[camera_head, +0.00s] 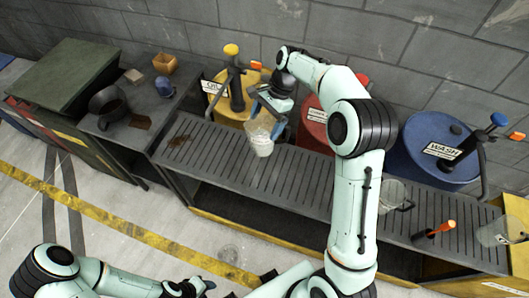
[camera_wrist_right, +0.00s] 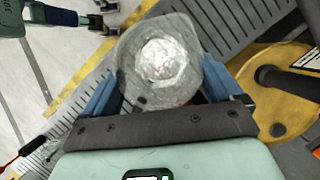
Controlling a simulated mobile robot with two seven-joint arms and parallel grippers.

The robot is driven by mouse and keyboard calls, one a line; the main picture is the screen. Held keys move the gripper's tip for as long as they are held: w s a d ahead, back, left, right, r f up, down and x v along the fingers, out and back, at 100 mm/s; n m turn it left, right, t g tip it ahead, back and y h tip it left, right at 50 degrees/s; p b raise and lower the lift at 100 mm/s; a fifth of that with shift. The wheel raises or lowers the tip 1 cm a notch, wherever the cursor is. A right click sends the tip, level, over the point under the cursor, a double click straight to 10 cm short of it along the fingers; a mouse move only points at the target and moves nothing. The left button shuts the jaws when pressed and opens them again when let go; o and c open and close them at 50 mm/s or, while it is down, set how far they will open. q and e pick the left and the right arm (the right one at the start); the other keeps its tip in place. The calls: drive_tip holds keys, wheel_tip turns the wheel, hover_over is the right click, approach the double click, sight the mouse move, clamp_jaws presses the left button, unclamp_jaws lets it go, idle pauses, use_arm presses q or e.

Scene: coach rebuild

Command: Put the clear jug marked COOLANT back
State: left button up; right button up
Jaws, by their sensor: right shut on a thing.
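A clear jug (camera_head: 259,135) with a whitish lower part hangs in my right gripper (camera_head: 268,108), above the slatted grate (camera_head: 225,150) and in front of the yellow OIL drum. In the right wrist view the jug (camera_wrist_right: 165,60) sits between the two blue fingers of the right gripper (camera_wrist_right: 160,85), which are shut on it. I cannot read any marking on it. Its underside seems clear of the grate. My left gripper (camera_head: 192,288) is low at the bottom edge of the head view, apart from everything; its jaws are too small to judge.
Behind the grate stand the yellow OIL drum (camera_head: 222,97), a red drum (camera_head: 313,125) and the blue WASH drum (camera_head: 435,140), with pump handles. Other clear jugs stand on the grate (camera_head: 395,194) and at the far right (camera_head: 495,232). An orange-handled tool (camera_head: 437,231) lies between them.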

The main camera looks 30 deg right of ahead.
wheel_tip(320, 180, down, 10)
drive_tip(key=shift+b, duration=0.45)
use_arm(q)
drive_tip(key=shift+s+f, duration=0.65)
drive_tip(key=shift+f, duration=0.3)
use_arm(e)
drive_tip(key=shift+f, duration=2.6)
drive_tip(key=o, duration=1.5)
drive_tip(key=shift+f, duration=0.15)
use_arm(q)
drive_tip(key=shift+w+r+p, duration=0.55)
drive_tip(key=shift+w+r, duration=0.05)
drive_tip(key=shift+r, duration=0.3)
use_arm(e)
drive_tip(key=v, duration=1.2)
use_arm(q)
drive_tip(key=shift+s, duration=0.1)
use_arm(e)
drive_tip(key=shift+s, duration=0.1)
